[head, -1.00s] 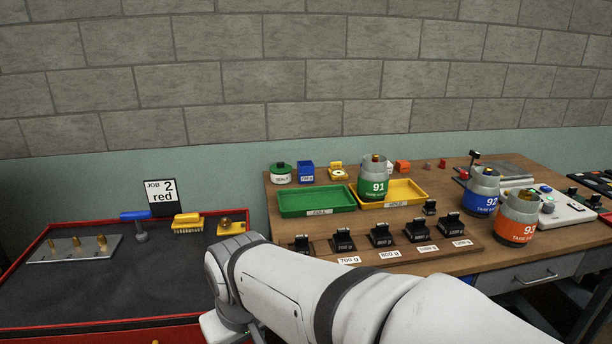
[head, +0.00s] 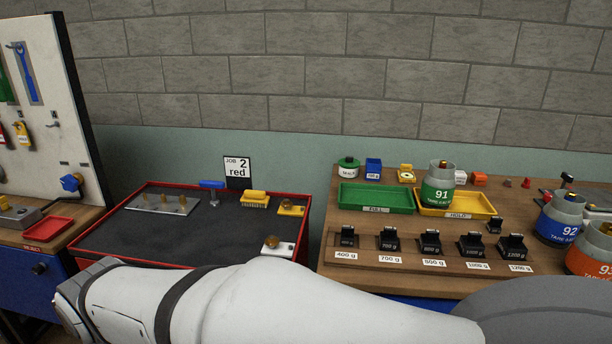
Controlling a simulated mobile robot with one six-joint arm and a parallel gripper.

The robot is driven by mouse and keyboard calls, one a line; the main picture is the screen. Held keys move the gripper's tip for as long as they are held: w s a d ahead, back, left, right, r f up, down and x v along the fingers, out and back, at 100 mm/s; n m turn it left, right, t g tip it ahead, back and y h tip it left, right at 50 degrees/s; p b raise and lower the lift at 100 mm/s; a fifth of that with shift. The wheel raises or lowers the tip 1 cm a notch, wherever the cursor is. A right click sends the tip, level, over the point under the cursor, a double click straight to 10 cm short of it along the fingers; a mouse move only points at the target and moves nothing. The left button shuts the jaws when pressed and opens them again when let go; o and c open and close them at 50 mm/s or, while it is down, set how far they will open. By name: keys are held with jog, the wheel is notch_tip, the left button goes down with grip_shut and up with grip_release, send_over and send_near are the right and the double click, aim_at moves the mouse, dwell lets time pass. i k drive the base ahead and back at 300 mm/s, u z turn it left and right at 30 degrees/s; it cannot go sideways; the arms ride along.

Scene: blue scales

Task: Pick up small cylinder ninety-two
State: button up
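Cylinder ninety-two (head: 562,220) is a small grey canister with a blue band marked 92. It stands upright on the wooden bench at the right of the head view, its lower right side overlapped by an orange-banded cylinder (head: 592,250). My white arm crosses the bottom of the view, well to the left of and in front of cylinder ninety-two. My gripper is outside the picture, so its state does not show.
Cylinder 91 (head: 437,186) with a green band stands at the yellow HOLD tray (head: 490,211), beside the green FULL tray (head: 376,187). Several black weights sit in a wooden rack (head: 345,254) along the front. A red-edged dark-topped cart (head: 210,240) and a tool board (head: 60,100) are at left.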

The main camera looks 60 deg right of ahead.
aim_at(560, 220)
jog(key=u, duration=0.15)
jog(key=k, duration=2.4)
jog(key=z, duration=2.35)
jog(key=i, duration=1.3)
jog(key=z, duration=0.05)
